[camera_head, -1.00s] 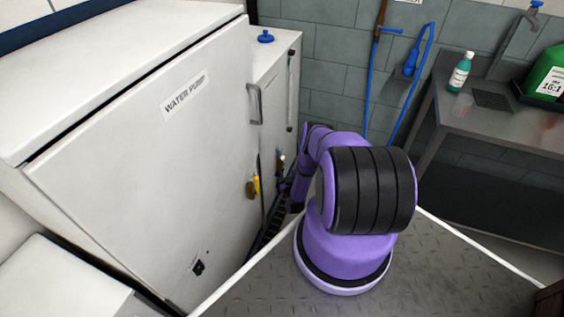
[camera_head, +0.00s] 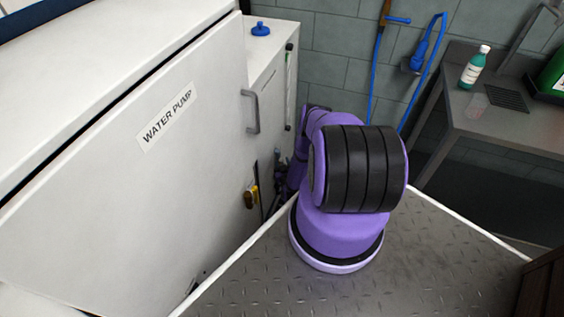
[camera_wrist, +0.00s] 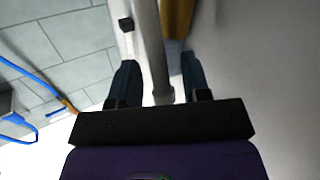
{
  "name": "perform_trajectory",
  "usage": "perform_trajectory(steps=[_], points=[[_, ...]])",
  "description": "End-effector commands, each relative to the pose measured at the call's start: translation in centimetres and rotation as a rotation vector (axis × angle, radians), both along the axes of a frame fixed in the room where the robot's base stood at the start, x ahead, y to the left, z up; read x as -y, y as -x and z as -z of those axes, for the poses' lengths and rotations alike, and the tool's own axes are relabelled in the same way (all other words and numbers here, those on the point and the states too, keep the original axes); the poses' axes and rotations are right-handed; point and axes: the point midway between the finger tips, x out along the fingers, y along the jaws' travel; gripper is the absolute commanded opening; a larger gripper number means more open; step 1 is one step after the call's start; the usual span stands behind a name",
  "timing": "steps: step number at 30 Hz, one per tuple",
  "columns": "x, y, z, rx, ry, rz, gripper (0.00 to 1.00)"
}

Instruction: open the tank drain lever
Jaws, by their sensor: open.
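A yellow lever-like part (camera_head: 250,196) shows low on the white unit, beside the far edge of the water pump panel. I cannot tell for sure if it is the tank drain lever. In the wrist view a yellow-brown part (camera_wrist: 178,18) shows at the top, beyond my gripper. My gripper (camera_wrist: 157,62) is open, its two dark blue fingers apart. A pale grey upright bar or edge (camera_wrist: 150,40) shows between the fingers; I cannot tell if they touch it. In the head view my purple arm reaches down beside the unit and the gripper's fingertips cannot be made out.
The white panel labelled WATER PUMP (camera_head: 110,180) stands close on the left. A grey handle (camera_head: 252,112) juts out above the yellow part. A blue cap (camera_head: 260,29) tops the unit behind. A metal table (camera_head: 500,125) with a green bottle (camera_head: 474,66) stands at right.

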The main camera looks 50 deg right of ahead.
Motion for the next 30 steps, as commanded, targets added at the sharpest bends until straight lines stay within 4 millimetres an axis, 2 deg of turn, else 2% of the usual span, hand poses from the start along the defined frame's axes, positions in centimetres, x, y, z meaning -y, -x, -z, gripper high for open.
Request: perform_trajectory(steps=[2, 8, 29, 30], points=[[0.0, 0.0, 0.0, 0.0, 0.0, 0.0, 0.43], [0.01, -0.02, 0.0, 0.0, 0.0, 0.0, 0.0], [0.78, -0.32, -0.4, -0.047, -0.114, 0.0, 0.0], [0.77, -0.32, -0.4, -0.047, -0.114, 0.0, 0.27]])
